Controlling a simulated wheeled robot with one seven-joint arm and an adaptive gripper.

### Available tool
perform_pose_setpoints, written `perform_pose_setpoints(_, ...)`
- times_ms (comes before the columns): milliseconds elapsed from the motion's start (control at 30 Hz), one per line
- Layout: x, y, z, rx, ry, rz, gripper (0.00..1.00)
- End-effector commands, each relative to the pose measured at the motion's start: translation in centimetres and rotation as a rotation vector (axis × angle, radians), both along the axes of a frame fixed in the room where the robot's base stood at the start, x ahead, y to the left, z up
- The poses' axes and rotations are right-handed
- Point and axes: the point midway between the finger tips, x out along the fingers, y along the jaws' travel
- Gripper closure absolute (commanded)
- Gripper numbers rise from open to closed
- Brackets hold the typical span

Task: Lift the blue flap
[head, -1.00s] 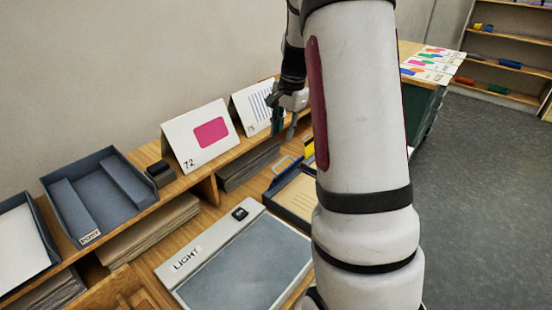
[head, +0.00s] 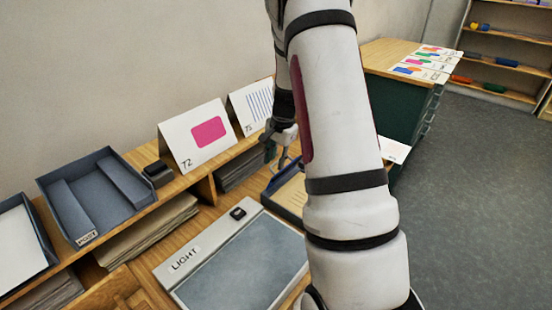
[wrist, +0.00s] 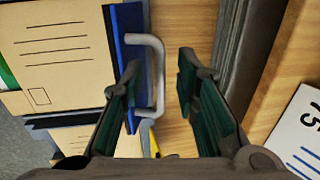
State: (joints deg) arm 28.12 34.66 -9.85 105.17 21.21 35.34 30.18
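The blue flap (wrist: 126,25) shows in the wrist view as a narrow blue strip along a tray edge, with a pale grey U-shaped handle (wrist: 158,60) on its right side. My gripper (wrist: 158,85) is open, its green-padded fingers apart. The left finger overlaps the flap in the picture and the right finger is over bare wood. The handle shows between them; I cannot tell whether either finger touches it.
A light panel (head: 245,270) lies left of the tray. Folded cards (head: 185,148) and a dark open box (head: 90,225) stand on the wooden shelf behind. A stack of dark sheets (wrist: 245,50) is close to the right finger. Open floor (head: 480,200) lies to the right.

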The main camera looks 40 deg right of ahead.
Motion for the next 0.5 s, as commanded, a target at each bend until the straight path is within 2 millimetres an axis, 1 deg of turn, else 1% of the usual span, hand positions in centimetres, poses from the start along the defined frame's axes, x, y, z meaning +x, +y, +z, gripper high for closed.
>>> perform_pose_setpoints(33, 0.00, 0.00, 0.01, 0.000, 0.000, 0.000, 0.72)
perform_pose_setpoints(67, 0.00, 0.00, 0.01, 0.000, 0.000, 0.000, 0.76)
perform_pose_setpoints(100, 0.00, 0.00, 0.02, 0.000, 0.000, 0.000, 0.85)
perform_pose_setpoints(167, 0.00, 0.00, 0.02, 0.000, 0.000, 0.000, 0.99)
perform_pose_setpoints(500, 0.23, 0.03, -0.02, -0.001, 0.012, 0.001, 1.00)
